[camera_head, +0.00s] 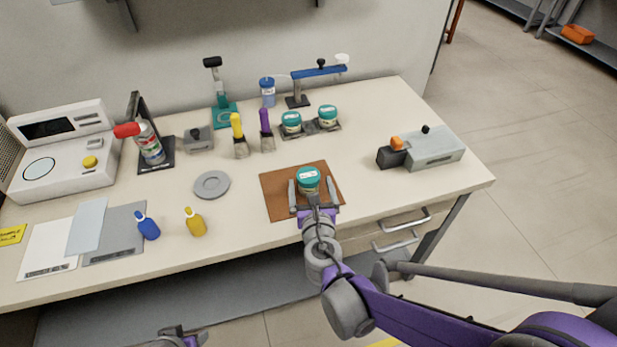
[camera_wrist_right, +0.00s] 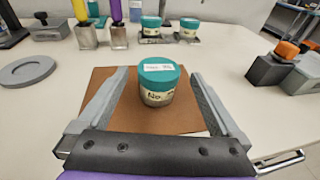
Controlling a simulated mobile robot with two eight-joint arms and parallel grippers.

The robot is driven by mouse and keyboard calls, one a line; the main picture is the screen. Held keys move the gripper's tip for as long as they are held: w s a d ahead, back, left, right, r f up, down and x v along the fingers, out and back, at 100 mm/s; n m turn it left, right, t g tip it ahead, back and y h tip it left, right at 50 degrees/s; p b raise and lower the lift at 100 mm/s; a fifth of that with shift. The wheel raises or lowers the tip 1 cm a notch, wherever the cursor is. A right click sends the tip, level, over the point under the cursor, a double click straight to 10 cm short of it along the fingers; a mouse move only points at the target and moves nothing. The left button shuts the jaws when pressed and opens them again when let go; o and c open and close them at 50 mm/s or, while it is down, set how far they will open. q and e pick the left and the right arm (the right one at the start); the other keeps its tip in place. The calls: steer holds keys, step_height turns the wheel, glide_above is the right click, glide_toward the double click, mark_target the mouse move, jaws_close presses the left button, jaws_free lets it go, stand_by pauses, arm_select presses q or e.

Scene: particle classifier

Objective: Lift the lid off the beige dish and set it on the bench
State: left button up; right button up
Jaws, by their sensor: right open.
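The beige dish (camera_wrist_right: 157,96) stands upright on a brown mat (camera_head: 282,207) on the bench (camera_head: 370,193). Its teal lid (camera_head: 308,173) with a white label is on it; the lid also shows in the right wrist view (camera_wrist_right: 158,70). My right gripper (camera_head: 309,184) is open, its two grey fingers on either side of the dish with gaps to both. In the right wrist view my right gripper (camera_wrist_right: 160,88) shows the dish between the fingers, not held. Part of my left gripper (camera_head: 180,336) shows at the bottom edge, too cut off to read.
Two more teal-lidded dishes (camera_head: 291,122) stand behind on a dark rack. A grey disc (camera_head: 211,185) lies left of the mat. A grey box (camera_head: 435,149) stands to the right. Bench between mat and grey box is clear.

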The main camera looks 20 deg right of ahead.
mark_target(308, 176)
steer(key=x, duration=0.5)
steer(key=shift+s, duration=0.1)
steer(key=c, duration=1.2)
steer(key=shift+c, duration=0.2)
step_height(308, 176, up, 10)
steer(key=shift+r+p, duration=0.1)
steer(key=shift+p, duration=1.1)
steer(key=d+h+p, duration=0.1)
steer(key=p, duration=0.4)
steer(key=d+m+h+p, duration=0.1)
steer(key=p, duration=0.4)
steer(key=shift+d+r+m, duration=0.2)
steer(key=shift+d+m, duration=0.1)
steer(key=shift+d, duration=0.05)
